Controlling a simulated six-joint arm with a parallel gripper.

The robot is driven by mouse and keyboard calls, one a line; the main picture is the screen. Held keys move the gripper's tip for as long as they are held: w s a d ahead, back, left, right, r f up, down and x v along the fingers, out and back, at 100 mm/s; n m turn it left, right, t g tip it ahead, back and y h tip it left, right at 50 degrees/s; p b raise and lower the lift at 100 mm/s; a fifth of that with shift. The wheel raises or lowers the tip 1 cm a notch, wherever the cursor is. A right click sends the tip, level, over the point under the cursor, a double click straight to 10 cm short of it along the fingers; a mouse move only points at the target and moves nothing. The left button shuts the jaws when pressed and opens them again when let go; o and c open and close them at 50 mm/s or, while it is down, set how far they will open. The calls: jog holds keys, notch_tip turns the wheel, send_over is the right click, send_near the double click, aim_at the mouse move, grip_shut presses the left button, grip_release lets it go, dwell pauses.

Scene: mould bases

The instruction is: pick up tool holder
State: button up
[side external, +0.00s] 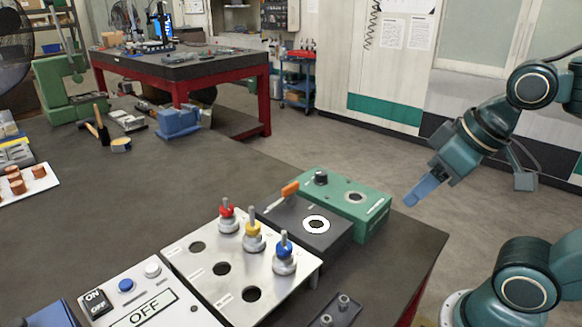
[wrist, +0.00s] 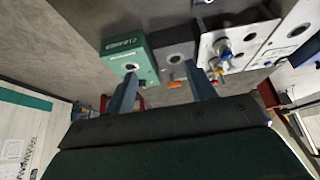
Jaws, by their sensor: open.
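Three silver tool holders stand upright in a row on a metal plate (side external: 205,275): one with a red top (side external: 228,217), one with a yellow top (side external: 253,237) and one with a blue top (side external: 284,255). Beside them the plate has a row of empty round holes. In the wrist view the holders show small near the upper right, the blue-topped one (wrist: 225,55) among them. My gripper (side external: 418,196) is in the air to the right of the bench, well apart from the holders. Its two blue fingers are spread with nothing between them, as the wrist view also shows (wrist: 161,68).
A dark block with a white ring (side external: 316,224) and a green box (side external: 350,200) stand right of the plate, towards my gripper. An orange-handled piece (side external: 290,189) lies by them. A button panel (side external: 135,295) is at front left. The bench (side external: 130,195) is clear behind the plate.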

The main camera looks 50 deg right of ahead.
jog(key=w+a+r+m+g, duration=0.1)
jog(key=w+a+r+m, duration=0.25)
jog(key=w, duration=0.25)
jog(key=w+a+r+m+g, duration=0.2)
jog(key=w+m, duration=0.3)
jog(key=w, duration=0.2)
jog(key=w+a+f+m+g, duration=0.2)
jog(key=w+a+f+m, duration=0.1)
jog(key=w+a+m, duration=0.6)
jog(key=w+a, duration=0.1)
jog(key=w, duration=0.1)
jog(key=shift+w+a+g, duration=0.25)
jog(key=shift+w+g, duration=0.05)
jog(key=shift+f, duration=0.15)
jog(key=shift+f, duration=4.2)
